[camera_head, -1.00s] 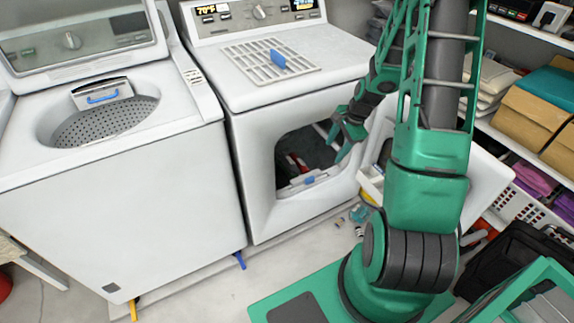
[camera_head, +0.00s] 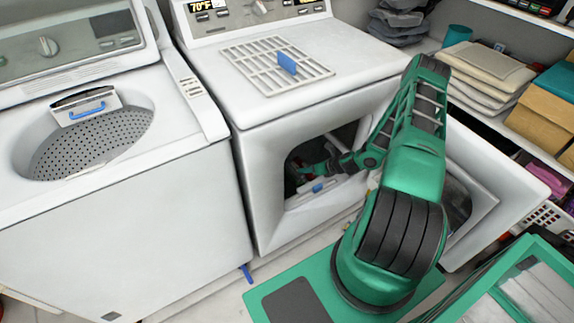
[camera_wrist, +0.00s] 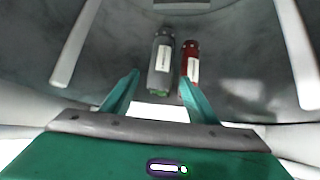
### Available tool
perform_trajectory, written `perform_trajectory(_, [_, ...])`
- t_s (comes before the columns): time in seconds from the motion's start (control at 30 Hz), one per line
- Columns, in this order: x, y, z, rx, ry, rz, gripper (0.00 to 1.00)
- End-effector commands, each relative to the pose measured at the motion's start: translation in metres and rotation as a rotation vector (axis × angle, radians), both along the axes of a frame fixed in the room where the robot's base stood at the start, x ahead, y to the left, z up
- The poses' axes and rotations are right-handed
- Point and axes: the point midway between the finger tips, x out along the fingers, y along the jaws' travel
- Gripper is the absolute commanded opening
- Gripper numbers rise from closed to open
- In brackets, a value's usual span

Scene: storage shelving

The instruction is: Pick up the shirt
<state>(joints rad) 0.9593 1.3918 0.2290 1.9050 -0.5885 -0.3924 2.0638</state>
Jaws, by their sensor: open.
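My gripper (camera_wrist: 159,80) is open inside the dryer drum, its two green fingers spread apart. In the head view my gripper (camera_head: 312,172) is small and dark within the dryer's door opening. Ahead of the fingers in the wrist view lies a grey, rounded, elongated item (camera_wrist: 163,58) with a white label and a green end. A red item (camera_wrist: 191,62) with a white label lies beside it on the right, partly behind the right finger. Neither is held. I cannot tell whether either is the shirt; no other cloth shows in the drum.
The white dryer (camera_head: 262,215) has its door (camera_head: 505,195) swung open to the right. The drum wall (camera_wrist: 235,50) has pale raised ribs at both sides. A top-loading washer (camera_head: 120,225) stands at the left. Shelves with folded cloth (camera_head: 487,65) are at the right.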

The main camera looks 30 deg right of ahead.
Motion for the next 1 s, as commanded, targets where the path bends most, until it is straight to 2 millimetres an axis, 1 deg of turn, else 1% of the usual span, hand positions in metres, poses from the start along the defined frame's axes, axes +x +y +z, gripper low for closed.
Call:
perform_trajectory(0.17, [0.01, 0.004, -0.014, 0.022, -0.005, -0.03, 0.53])
perform_trajectory(0.4, [0.034, 0.011, -0.037, 0.021, -0.004, -0.026, 0.53])
perform_trajectory(0.63, [0.044, 0.014, -0.047, 0.02, -0.004, -0.026, 0.53])
perform_trajectory(0.9, [0.069, 0.022, -0.072, 0.019, -0.003, -0.024, 0.53])
perform_trajectory(1.0, [0.075, 0.023, -0.077, 0.018, -0.003, -0.024, 0.53])
